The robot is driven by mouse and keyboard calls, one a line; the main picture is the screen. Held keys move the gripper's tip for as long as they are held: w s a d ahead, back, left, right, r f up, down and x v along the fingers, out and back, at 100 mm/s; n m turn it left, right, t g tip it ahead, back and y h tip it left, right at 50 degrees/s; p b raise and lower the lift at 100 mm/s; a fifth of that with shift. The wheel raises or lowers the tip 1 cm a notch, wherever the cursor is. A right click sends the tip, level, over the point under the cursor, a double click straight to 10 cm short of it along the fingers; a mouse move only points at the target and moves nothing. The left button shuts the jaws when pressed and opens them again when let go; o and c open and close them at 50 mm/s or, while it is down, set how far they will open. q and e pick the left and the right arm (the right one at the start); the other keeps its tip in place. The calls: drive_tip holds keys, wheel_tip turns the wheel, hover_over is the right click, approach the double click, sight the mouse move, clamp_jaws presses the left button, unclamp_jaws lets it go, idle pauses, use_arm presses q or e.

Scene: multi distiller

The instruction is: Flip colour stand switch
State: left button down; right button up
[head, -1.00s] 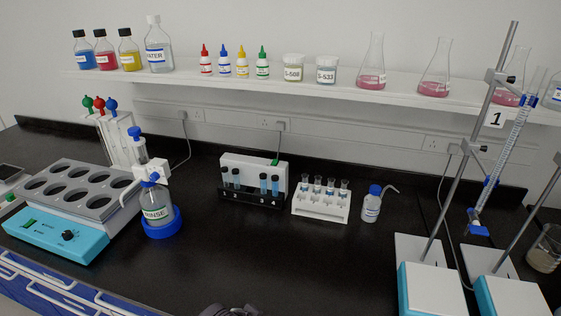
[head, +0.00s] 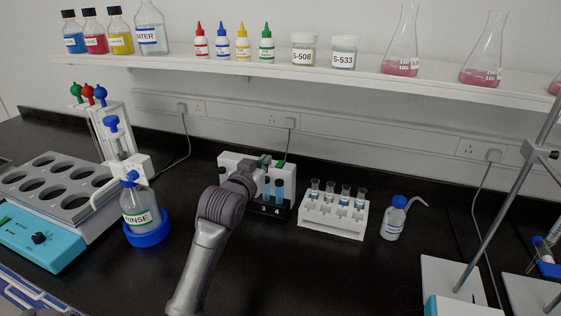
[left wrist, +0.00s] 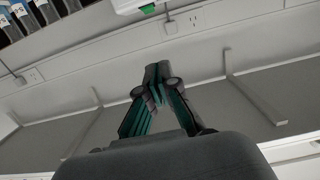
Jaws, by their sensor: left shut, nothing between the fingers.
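The colour stand (head: 228,159) is a white box with a black front rack, standing on the black bench in the head view. Its green switch (head: 281,164) is at the top right of the box. My left gripper (head: 265,160) is shut and empty at the stand, just left of the switch in the picture; I cannot tell whether it touches. My arm and gripper hide the left and middle of the stand. In the left wrist view the shut fingers (left wrist: 158,76) point toward the white box edge, where the green switch (left wrist: 148,8) shows at the top. My right gripper is not in view.
A white rack of small tubes (head: 333,219) stands right of the stand, with a blue-capped wash bottle (head: 394,219) beyond. The rinse bottle (head: 140,210) in its blue ring is left of my arm. A shelf (head: 340,75) with bottles and flasks runs above.

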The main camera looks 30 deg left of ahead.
use_arm(q)
drive_tip(key=p, duration=0.2)
hover_over(278, 166)
drive_tip(key=shift+s+f, duration=0.15)
drive_tip(key=shift+f, duration=0.45)
wheel_tip(278, 166, down, 3)
drive_tip(key=shift+r, duration=0.15)
drive_tip(key=shift+f, duration=0.55)
drive_tip(key=shift+w+f, duration=0.2)
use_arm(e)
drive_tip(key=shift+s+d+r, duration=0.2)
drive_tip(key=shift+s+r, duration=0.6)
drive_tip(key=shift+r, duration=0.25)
